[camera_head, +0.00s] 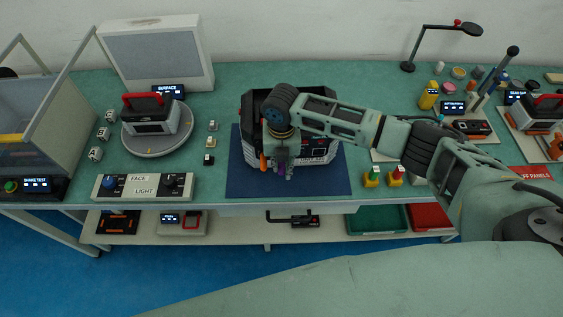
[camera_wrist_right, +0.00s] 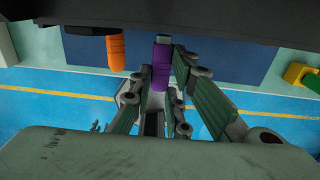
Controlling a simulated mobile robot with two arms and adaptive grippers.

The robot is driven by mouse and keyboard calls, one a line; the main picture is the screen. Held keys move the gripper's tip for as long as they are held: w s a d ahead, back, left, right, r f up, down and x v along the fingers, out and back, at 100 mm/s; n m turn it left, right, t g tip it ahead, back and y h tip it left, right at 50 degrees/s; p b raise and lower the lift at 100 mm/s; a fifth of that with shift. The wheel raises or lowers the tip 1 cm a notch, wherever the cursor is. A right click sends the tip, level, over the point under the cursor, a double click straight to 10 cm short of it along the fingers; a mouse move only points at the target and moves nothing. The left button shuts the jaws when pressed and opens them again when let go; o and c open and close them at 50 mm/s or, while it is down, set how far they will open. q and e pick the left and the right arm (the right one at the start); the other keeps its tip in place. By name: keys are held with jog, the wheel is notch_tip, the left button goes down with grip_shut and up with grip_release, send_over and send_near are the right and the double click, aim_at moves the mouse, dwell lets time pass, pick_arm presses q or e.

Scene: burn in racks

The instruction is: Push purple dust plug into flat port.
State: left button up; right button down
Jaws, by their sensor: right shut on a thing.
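The purple dust plug (camera_wrist_right: 161,62) is between the fingers of my right gripper (camera_wrist_right: 165,85) in the wrist view, with its tip close to the edge of a dark body. In the head view my right gripper (camera_head: 281,160) points down at the front of the black and grey device (camera_head: 318,148), and a bit of purple (camera_head: 281,170) shows at its fingers. The flat port cannot be made out; the gripper and arm cover part of the device front. Whether the plug touches the device is unclear. My left gripper is not in view.
An orange plug (camera_wrist_right: 116,50) sticks out of the device left of the purple one. The device stands on a dark blue mat (camera_head: 240,183). Yellow blocks (camera_head: 371,178) stand right of the mat. A turntable (camera_head: 150,141) with another device is at left.

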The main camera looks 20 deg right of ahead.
jog(key=shift+w+d+b, duration=0.2)
jog(key=shift+w+b, duration=0.35)
jog(key=shift+w, duration=0.2)
jog(key=shift+w+d+r, duration=0.1)
jog(key=shift+w, duration=0.25)
dwell(0.4)
jog(key=c, duration=1.6)
grip_release()
notch_tip(320, 180, up, 12)
jog(key=shift+f, duration=0.1)
